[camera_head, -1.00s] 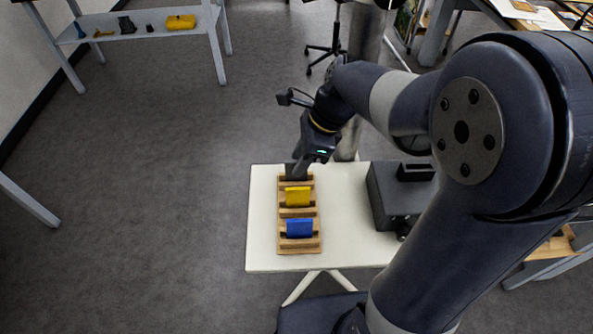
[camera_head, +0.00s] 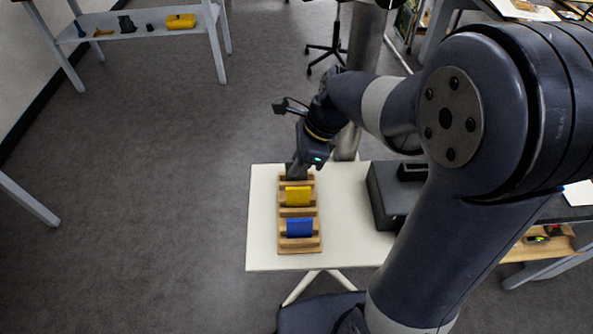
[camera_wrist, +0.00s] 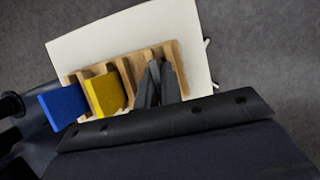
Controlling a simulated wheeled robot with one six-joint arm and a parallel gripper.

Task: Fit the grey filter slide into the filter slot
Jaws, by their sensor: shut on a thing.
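The wooden rack (camera_head: 283,250) stands on the white table and holds a yellow slide (camera_head: 298,196) and a blue slide (camera_head: 300,228). My gripper (camera_head: 297,171) is at the rack's far end. In the wrist view my gripper (camera_wrist: 154,88) is shut on the grey filter slide (camera_wrist: 154,80), which is mostly hidden between the dark fingers. The slide is at the rack's end compartment; I cannot tell whether it is clear of it. A dark box (camera_head: 384,192) with a raised part on top stands to the right; the filter slot cannot be made out clearly.
The white table (camera_head: 345,250) is bare between the rack and the dark box. My arm covers part of the box and the table's right side. A shelf (camera_head: 150,28) with a yellow object stands at the far left.

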